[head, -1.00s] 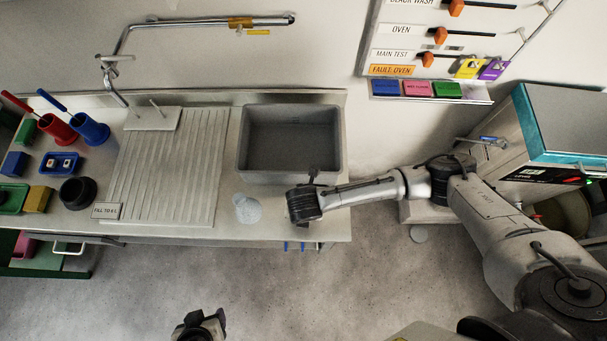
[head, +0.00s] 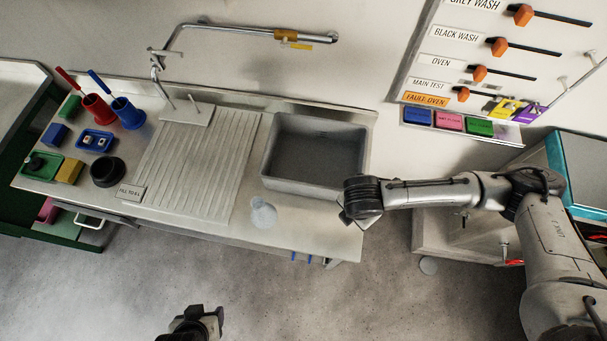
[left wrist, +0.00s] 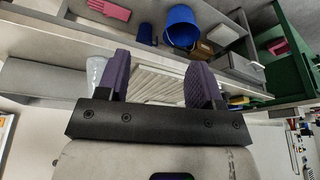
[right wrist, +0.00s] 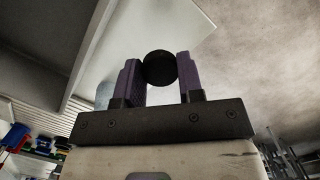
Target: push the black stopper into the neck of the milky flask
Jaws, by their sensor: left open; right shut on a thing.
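The milky flask (head: 263,213) stands on the bench in front of the sink, its neck hard to make out. It also shows pale in the left wrist view (left wrist: 95,70) and partly behind a finger in the right wrist view (right wrist: 103,95). My right gripper (right wrist: 160,75) is shut on the black stopper (right wrist: 160,67), which sits between its purple fingertips. In the head view my right wrist hides the stopper, to the right of the flask by the bench's right end. My left gripper (left wrist: 165,75) is open and empty; in the head view (head: 212,319) it is low, in front of the bench.
The grey sink (head: 315,155) and ribbed drainer (head: 200,165) lie behind and left of the flask. A black ring-like holder (head: 107,172), a green tray (head: 42,165) and red and blue cups stand at far left. Bench top around the flask is clear.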

